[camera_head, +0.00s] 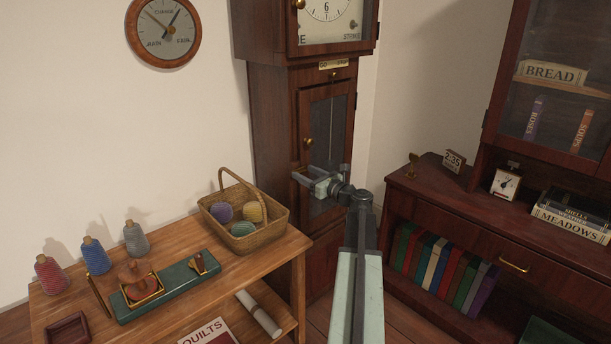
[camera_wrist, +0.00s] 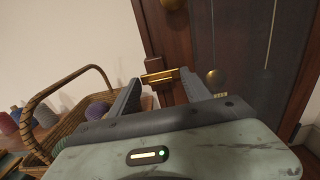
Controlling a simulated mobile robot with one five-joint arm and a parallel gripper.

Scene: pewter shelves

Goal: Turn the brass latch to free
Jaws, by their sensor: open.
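The brass latch (camera_wrist: 162,76) shows in the wrist view as a short gold bar, lying nearly level with a slight tilt, at the left side of the clock's lower door. A smaller brass piece shows behind it. My gripper (camera_wrist: 159,80) is open and empty, with one finger at each end of the bar; I cannot tell whether either touches it. In the head view my gripper (camera_head: 303,175) reaches to the front of the tall clock (camera_head: 272,120), below the round door knob (camera_head: 308,142). The latch is not clear in that view.
A wooden table (camera_head: 285,255) at the left bears a wicker basket (camera_head: 275,228) of yarn, close beside my gripper in the wrist view. A dark cabinet (camera_head: 440,205) with books stands at the right.

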